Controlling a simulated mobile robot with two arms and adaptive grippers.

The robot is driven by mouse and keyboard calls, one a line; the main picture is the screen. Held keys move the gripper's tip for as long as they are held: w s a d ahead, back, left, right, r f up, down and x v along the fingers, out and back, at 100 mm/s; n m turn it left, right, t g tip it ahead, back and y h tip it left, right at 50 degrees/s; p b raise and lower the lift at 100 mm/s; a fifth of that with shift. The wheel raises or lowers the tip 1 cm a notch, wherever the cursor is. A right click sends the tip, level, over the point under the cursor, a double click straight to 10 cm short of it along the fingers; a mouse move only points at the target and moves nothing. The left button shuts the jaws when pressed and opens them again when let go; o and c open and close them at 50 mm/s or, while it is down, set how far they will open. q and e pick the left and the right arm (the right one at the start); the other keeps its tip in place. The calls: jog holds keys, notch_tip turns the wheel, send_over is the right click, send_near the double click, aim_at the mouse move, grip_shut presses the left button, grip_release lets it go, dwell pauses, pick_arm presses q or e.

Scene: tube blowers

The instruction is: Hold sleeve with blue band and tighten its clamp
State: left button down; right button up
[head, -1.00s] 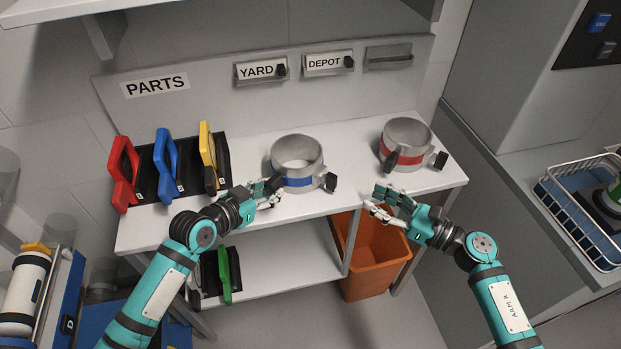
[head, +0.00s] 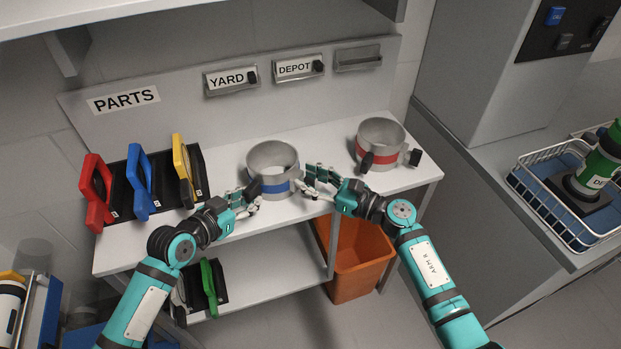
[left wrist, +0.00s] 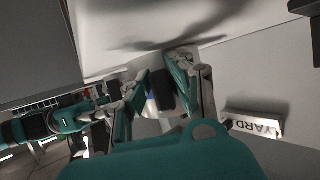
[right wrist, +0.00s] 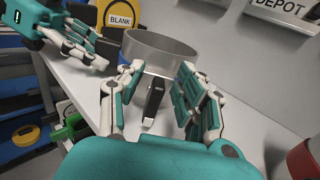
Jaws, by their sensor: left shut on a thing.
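The grey metal sleeve with a blue band (head: 272,186) stands upright on the white shelf top. My left gripper (head: 253,195) is at its left side, shut on the sleeve's dark handle, which shows between the fingers in the left wrist view (left wrist: 162,90). My right gripper (head: 312,182) is at the sleeve's right side, where its hand hides the clamp in the head view. In the right wrist view the black clamp lever (right wrist: 153,98) stands between the spread fingers, with room on both sides.
A second sleeve with a red band (head: 378,152) stands to the right. Red, blue and yellow parts (head: 140,183) stand in a black rack at left. YARD (head: 230,80) and DEPOT (head: 299,68) holders are on the back panel. An orange bin (head: 358,265) is below.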

grip_shut()
dwell(0.5)
jog(key=m, duration=0.4)
jog(key=shift+w+d+f+m, duration=0.1)
jog(key=shift+w+d+m, duration=0.15)
jog(key=shift+w+m, duration=0.15)
jog(key=m, duration=0.4)
jog(key=shift+w+d+f+m, duration=0.2)
jog(key=shift+w+f+m, duration=0.1)
jog(key=m, duration=0.3)
jog(key=shift+w+d+f+m, duration=0.15)
jog(key=shift+w+f+m, duration=0.05)
jog(key=shift+f+m, duration=0.1)
jog(key=shift+w+d+f+m, duration=0.1)
jog(key=shift+f+m, duration=0.15)
jog(key=shift+m, duration=1)
jog(key=shift+w+f+m, duration=0.1)
jog(key=shift+f+m, duration=0.1)
jog(key=shift+m, duration=1.05)
pick_arm(q)
jog(key=shift+f, duration=0.1)
